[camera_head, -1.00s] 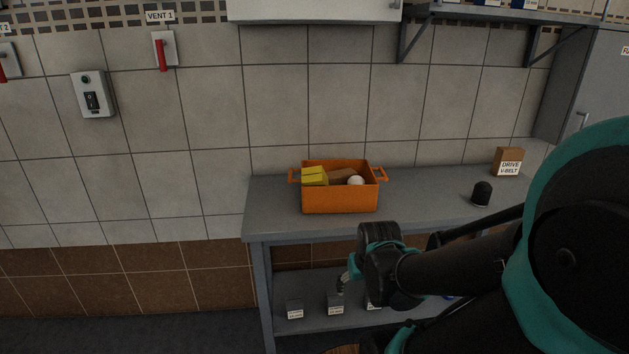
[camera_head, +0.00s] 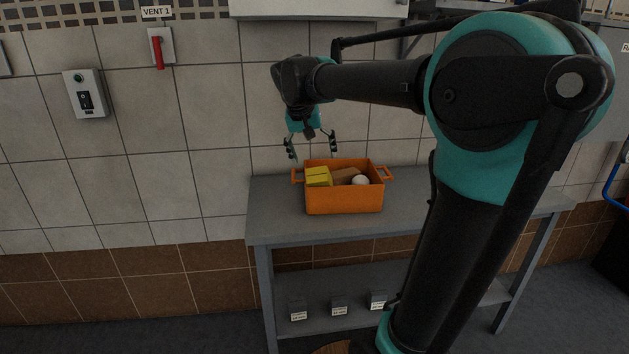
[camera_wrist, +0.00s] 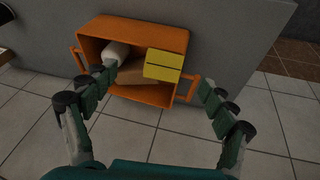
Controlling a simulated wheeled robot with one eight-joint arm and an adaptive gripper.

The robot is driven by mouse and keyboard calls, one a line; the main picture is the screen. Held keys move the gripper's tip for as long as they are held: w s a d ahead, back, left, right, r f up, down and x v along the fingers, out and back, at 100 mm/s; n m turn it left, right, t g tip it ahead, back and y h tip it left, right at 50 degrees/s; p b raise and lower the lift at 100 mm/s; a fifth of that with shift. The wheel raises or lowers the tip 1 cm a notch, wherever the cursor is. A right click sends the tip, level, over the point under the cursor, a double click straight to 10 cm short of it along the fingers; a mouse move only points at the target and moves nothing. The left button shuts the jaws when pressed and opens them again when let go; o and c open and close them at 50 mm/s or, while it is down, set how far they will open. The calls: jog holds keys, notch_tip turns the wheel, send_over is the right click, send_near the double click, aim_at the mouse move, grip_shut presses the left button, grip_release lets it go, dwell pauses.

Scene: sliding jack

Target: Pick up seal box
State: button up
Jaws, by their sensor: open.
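An orange crate (camera_head: 344,200) with side handles stands on the grey workbench. In it are a yellow box (camera_head: 318,177) with a dark line across it, a brown box (camera_head: 345,174) and a white rounded thing (camera_head: 360,181). I cannot read any label that tells which one is the seal box. My gripper (camera_head: 311,150) is open and empty above the crate's left part, pointing down. In the wrist view, the crate (camera_wrist: 183,41) lies between and beyond the open fingers (camera_wrist: 157,95); the yellow box (camera_wrist: 163,66), brown box (camera_wrist: 130,75) and white thing (camera_wrist: 115,52) show inside.
The workbench (camera_head: 275,210) has bare top left of the crate. Several small labelled grey blocks (camera_head: 338,306) stand on its lower shelf (camera_head: 320,324). A switch box (camera_head: 86,94) and a red-handled vent lever (camera_head: 160,50) are on the tiled wall. My arm hides the bench's right part.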

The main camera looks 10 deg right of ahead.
send_near(316, 168)
jog(key=shift+h, duration=0.4)
jog(key=x, duration=0.3)
jog(key=a+x, duration=0.1)
jog(key=x, duration=0.1)
jog(key=shift+w+d+f, duration=0.1)
jog(key=shift+d+f, duration=0.05)
jog(key=shift+f, duration=0.15)
jog(key=shift+x, duration=3.1)
jog(key=shift+d, duration=0.1)
jog(key=shift+c, duration=0.4)
jog(key=c, duration=1.4)
jog(key=shift+r, duration=0.2)
